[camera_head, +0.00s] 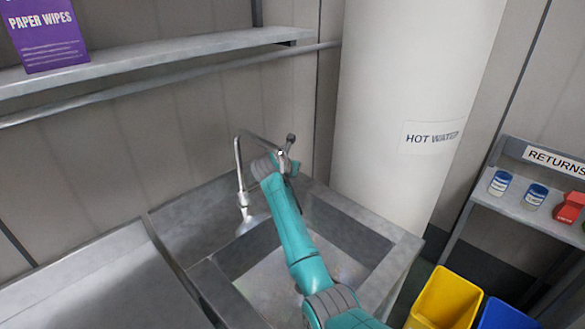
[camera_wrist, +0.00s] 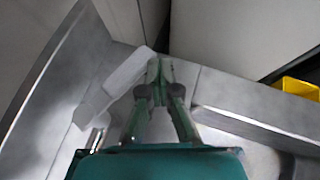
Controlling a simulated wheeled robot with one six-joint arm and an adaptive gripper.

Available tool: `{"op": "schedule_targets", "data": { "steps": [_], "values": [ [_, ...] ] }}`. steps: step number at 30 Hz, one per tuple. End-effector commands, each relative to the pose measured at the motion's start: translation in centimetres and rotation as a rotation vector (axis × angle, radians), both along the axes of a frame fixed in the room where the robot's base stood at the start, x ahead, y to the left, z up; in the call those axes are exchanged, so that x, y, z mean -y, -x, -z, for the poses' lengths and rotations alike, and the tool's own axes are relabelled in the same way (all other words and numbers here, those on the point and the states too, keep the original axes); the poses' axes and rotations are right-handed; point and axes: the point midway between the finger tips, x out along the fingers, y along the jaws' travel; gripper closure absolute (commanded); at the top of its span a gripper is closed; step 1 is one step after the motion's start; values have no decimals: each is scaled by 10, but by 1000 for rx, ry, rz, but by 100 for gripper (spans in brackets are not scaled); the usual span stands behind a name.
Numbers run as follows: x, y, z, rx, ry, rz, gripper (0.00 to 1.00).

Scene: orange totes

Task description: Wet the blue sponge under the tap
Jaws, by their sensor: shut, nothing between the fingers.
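The metal tap (camera_head: 240,170) stands at the back of the sink (camera_head: 340,235), its pipe bending over to the right. A pale grey fitting (camera_head: 252,223) shows at its foot; I cannot tell whether water runs. My gripper (camera_head: 288,152) is up beside the end of the tap's bent pipe and hides part of it; I cannot tell whether they touch. In the wrist view the gripper's fingers (camera_wrist: 158,66) meet at the tips with nothing between them. A pale grey bar (camera_wrist: 115,85) lies left of the fingers, perhaps the tap. The blue sponge shows in neither view.
A white hot water tank (camera_head: 410,100) stands behind the sink's right corner. A wall shelf (camera_head: 150,62) holds purple paper wipes (camera_head: 48,33). A returns rack (camera_head: 515,200) holds cans and a red item. Yellow (camera_head: 445,300) and blue (camera_head: 505,315) bins stand at right. The left drainboard (camera_head: 95,285) is clear.

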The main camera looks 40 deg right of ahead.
Motion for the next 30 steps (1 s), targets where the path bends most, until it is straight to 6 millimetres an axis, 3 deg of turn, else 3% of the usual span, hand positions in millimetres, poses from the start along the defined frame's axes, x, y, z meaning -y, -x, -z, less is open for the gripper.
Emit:
{"op": "schedule_targets", "data": {
  "steps": [17, 23, 30],
  "values": [
    [-3, 1, -2, 1, 0, -2, 100],
    [-24, 11, -15, 2, 1, -3, 100],
    [-61, 30, -39, 2, 1, -3, 100]
  ]
}}
